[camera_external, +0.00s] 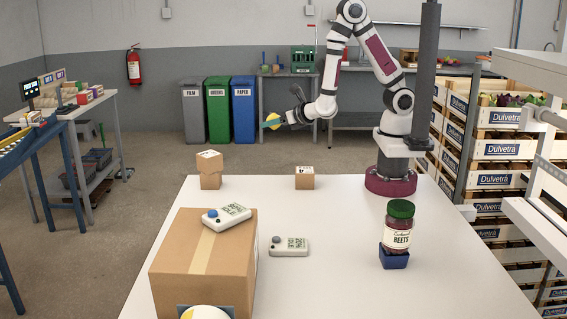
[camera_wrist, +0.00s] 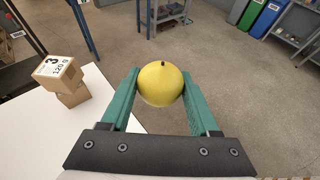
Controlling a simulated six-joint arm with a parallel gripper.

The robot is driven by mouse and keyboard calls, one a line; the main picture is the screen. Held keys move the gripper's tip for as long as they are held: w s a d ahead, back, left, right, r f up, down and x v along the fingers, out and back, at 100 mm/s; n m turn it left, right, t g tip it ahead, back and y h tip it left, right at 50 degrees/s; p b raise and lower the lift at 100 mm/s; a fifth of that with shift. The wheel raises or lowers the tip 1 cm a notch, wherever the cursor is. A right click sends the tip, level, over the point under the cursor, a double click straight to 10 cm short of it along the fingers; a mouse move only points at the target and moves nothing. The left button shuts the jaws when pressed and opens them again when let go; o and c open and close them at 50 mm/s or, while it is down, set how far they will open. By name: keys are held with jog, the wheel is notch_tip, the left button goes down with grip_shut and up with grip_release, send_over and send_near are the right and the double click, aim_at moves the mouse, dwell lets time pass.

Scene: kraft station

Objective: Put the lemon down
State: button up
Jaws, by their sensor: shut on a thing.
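The yellow lemon (camera_wrist: 160,83) is between the two green fingers of my gripper (camera_wrist: 160,90) in the wrist view. My gripper is shut on it, with a finger on each side. In the external view my gripper (camera_external: 272,121) is held high, beyond the far edge of the white table (camera_external: 330,215), and the lemon (camera_external: 274,118) shows as a small yellow patch, partly hidden by a finger. In the wrist view, floor lies below the lemon and the table (camera_wrist: 50,135) is at the left.
Two stacked small boxes (camera_external: 209,170) stand near the far table edge; another box (camera_external: 304,178) is right of them. A large carton (camera_external: 200,265) bears a device (camera_external: 227,215); a second device (camera_external: 289,246) lies beside it. A beets jar (camera_external: 398,223) stands on a blue block (camera_external: 393,259). The table's middle is clear.

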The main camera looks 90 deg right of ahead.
jog(key=w+a, duration=0.9)
jog(key=a, duration=0.3)
jog(key=w+a, duration=0.9)
jog(key=a, duration=0.2)
jog(key=f, duration=1.5)
jog(key=shift+a+f, duration=0.3)
jog(key=shift+a, duration=0.1)
jog(key=shift+g, duration=0.3)
jog(key=shift+f, duration=0.15)
jog(key=o, duration=1.4)
